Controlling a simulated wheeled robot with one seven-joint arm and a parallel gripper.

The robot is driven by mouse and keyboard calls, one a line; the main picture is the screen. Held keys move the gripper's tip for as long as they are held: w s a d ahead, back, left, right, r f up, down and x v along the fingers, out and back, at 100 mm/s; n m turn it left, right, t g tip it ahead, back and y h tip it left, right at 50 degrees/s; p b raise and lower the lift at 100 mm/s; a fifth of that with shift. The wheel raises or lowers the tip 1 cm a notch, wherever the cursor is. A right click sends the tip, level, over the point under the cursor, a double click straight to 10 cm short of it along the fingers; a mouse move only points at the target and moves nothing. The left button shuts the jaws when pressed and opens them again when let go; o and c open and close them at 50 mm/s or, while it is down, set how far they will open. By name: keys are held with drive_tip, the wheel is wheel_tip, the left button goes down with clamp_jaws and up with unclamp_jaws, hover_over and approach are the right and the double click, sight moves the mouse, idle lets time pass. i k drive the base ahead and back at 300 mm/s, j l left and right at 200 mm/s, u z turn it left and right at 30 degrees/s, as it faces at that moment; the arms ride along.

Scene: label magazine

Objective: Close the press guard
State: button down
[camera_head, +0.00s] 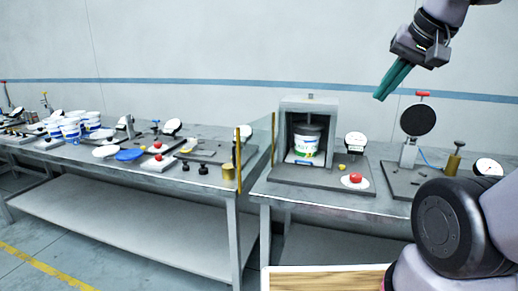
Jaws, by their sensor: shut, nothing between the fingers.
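The press (329,103) is a grey box-shaped housing on a dark base plate on the right-hand bench. Its front is open, and a white labelled bucket (305,143) stands upright inside. The press guard (257,142) is a clear panel with a yellow upright strip at its outer edge. It stands swung open at the left of the housing, sticking out towards me. My gripper (379,97) has green fingers and is shut and empty. It is in the air, above and to the right of the press, apart from the guard.
A red button (355,178) on a white plate and a round white dial (355,142) are right of the press. A stand with a black disc (418,119) is further right. The left bench (150,185) holds several buckets and fixtures. A wood-topped surface (325,279) is in front.

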sight(238, 146)
drive_tip(key=i+j+z, duration=0.35)
drive_tip(key=j, duration=0.6)
drive_tip(key=j+z, duration=0.35)
drive_tip(key=j, duration=0.55)
drive_tip(key=j+z, duration=0.35)
drive_tip(key=j, duration=0.65)
drive_tip(key=l, duration=0.35)
drive_tip(key=k+z, duration=0.05)
